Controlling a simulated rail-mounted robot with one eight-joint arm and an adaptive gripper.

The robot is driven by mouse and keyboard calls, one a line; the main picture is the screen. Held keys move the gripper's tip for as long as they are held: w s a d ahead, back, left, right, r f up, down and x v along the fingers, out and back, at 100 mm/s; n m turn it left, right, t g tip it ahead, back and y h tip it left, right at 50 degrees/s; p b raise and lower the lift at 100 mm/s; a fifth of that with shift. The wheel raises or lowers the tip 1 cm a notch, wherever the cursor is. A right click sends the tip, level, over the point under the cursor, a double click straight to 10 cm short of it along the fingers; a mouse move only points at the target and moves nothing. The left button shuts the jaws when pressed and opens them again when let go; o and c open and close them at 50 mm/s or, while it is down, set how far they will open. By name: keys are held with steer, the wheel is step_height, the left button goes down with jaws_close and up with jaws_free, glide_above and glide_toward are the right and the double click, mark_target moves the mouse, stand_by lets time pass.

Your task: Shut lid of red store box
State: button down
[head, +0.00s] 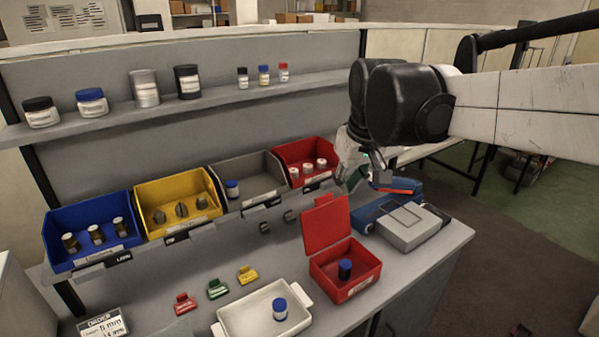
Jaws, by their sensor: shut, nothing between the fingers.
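The red store box (346,279) stands on the bench at the front right. Its lid (325,226) is open and stands upright at the back of the box. A dark bottle with a blue cap (345,268) is inside the box. My gripper (366,184) is above and behind the box, to the right of the lid, and apart from it. It is shut and holds nothing. My arm hides part of the shelf's right end.
A white tray (244,322) with a blue-capped jar is left of the box. A grey device (408,228) and a blue object (372,214) sit to its right. Blue (93,231), yellow (178,203), grey (247,180) and red (304,155) bins line the back. Small coloured clips lie left.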

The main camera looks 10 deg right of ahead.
steer(key=w+a+f+n+g+p, duration=0.1)
steer(key=w+a+g, duration=0.1)
steer(key=w, duration=0.7)
steer(key=w+a+f+n+g+p, duration=0.1)
steer(key=w+a+f+n, duration=0.15)
steer(key=w, duration=0.65)
step_height(320, 180, down, 8)
steer(key=s+d+p, duration=0.1)
steer(key=s, duration=0.1)
steer(key=shift+s+f+m, duration=0.2)
steer(key=shift+s+m, duration=0.1)
steer(key=shift+m, duration=0.15)
steer(key=shift+s+d, duration=0.15)
steer(key=shift+d, duration=0.1)
